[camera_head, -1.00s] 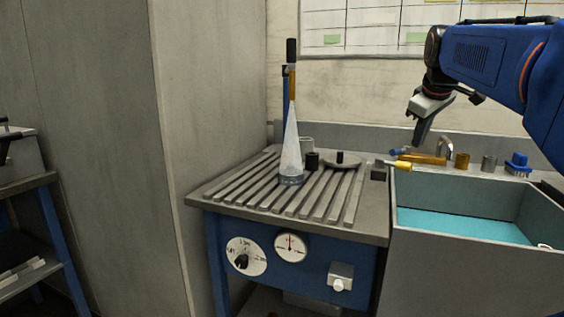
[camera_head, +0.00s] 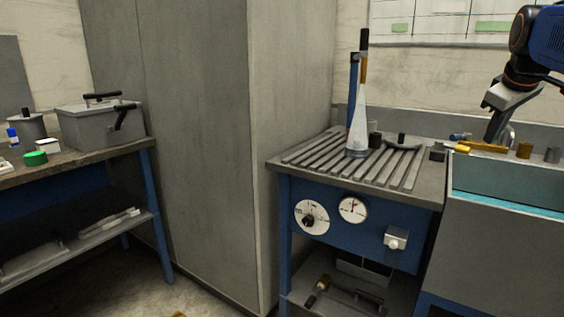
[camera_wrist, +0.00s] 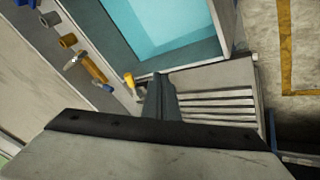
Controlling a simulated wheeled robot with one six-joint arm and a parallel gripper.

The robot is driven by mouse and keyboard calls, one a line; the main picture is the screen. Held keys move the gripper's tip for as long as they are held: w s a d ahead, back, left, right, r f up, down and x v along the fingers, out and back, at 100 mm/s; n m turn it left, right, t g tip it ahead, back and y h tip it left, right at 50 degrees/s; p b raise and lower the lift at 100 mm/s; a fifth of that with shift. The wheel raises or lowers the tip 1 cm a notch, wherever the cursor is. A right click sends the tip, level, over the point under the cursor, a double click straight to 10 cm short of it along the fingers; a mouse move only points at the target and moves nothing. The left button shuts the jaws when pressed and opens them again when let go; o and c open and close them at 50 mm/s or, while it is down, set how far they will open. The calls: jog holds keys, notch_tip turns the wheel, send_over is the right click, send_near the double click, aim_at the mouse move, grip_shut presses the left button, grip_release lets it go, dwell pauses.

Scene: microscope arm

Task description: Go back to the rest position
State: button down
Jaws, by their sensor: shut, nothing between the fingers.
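My gripper (camera_head: 492,130) is at the right of the head view, hanging from my blue arm above the back rim of the sink. Its fingers look shut and hold nothing. In the wrist view the closed fingers (camera_wrist: 160,97) point over the corner between the sink and the slatted bench top. The gripper looks clear of the things below it.
The slatted bench (camera_head: 290,166) carries a tall clear cone (camera_head: 358,125) and small dark parts. The sink (camera_head: 480,182) holds blue water, with handled tools (camera_head: 483,147) along its back rim. A grey cabinet (camera_head: 190,120) separates it from the left workbench (camera_head: 95,165). Floor shows at the bottom.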

jog(key=s+a+f+m+y, duration=0.2)
jog(key=s+a+f, duration=0.9)
jog(key=a+f, duration=0.35)
jog(key=s+a+f+m, duration=0.1)
jog(key=s+a+f, duration=0.3)
jog(key=s+f, duration=0.3)
jog(key=s+a+f+g+y, duration=0.1)
jog(key=s+a+f, duration=0.3)
jog(key=f, duration=0.7)
jog(key=s, duration=0.2)
jog(key=shift+s+a+m, duration=0.35)
jog(key=shift+m, duration=0.05)
